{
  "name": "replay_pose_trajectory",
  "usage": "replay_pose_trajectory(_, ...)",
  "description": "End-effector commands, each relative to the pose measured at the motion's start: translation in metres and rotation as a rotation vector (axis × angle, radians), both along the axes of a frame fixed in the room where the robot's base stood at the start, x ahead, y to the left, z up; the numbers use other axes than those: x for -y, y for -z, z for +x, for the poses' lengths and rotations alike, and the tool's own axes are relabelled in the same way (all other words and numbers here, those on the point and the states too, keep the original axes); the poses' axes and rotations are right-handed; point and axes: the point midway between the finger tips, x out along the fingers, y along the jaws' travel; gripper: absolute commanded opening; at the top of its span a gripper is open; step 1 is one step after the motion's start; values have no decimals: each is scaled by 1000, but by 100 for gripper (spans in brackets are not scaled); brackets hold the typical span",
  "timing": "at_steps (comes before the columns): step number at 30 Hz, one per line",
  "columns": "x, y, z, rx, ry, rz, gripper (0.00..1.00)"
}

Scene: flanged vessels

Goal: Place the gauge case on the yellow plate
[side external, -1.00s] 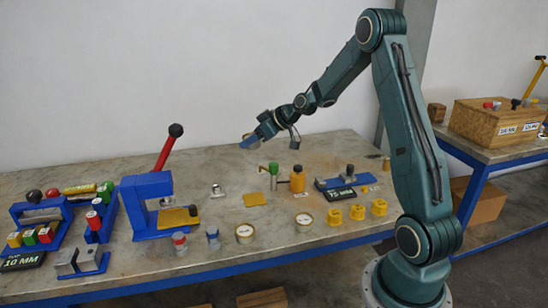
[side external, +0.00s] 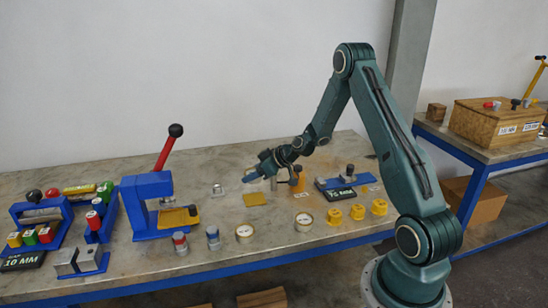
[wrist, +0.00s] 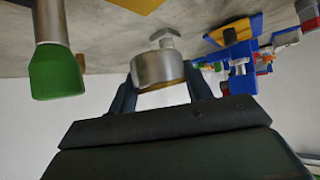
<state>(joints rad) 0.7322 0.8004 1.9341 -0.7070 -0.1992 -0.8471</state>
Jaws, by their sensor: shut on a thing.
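The gauge case (wrist: 157,70) shows in the wrist view as a short silver cylinder between the two fingers of my gripper (wrist: 160,92), which is shut on it. In the side view my gripper (side external: 251,176) is in the air, just above and behind the yellow plate (side external: 256,199). The case is hard to make out there. The yellow plate is a flat square lying bare on the bench. A yellow edge, seemingly this plate, shows at the top of the wrist view (wrist: 140,5).
A green-topped post (wrist: 55,72) stands close to the gripper. A small silver piece (side external: 217,189) lies left of the plate. A blue press with a red lever (side external: 148,205) stands further left. Two round dials (side external: 245,231) (side external: 304,221) and yellow parts (side external: 357,212) sit in front.

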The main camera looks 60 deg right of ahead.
Motion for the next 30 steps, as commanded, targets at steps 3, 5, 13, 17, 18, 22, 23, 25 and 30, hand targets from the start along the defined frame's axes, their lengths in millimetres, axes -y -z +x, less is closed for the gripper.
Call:
replay_pose_trajectory(3, 0, 19, 0, 1, 0, 2, 22)
replay_pose_trajectory(5, 0, 25, 0, 1, -1, 1, 22)
replay_pose_trajectory(13, 0, 36, 1, 3, 0, -1, 22)
replay_pose_trajectory(17, 0, 38, 1, 3, -1, 0, 22)
replay_pose_trajectory(18, 0, 39, 1, 2, -1, 0, 22)
replay_pose_trajectory(22, 0, 50, 0, 0, -1, 1, 22)
replay_pose_trajectory(23, 0, 53, 0, 1, -1, 1, 22)
replay_pose_trajectory(25, 0, 60, 0, 1, 0, 2, 22)
replay_pose_trajectory(30, 0, 73, 0, 2, -1, 0, 22)
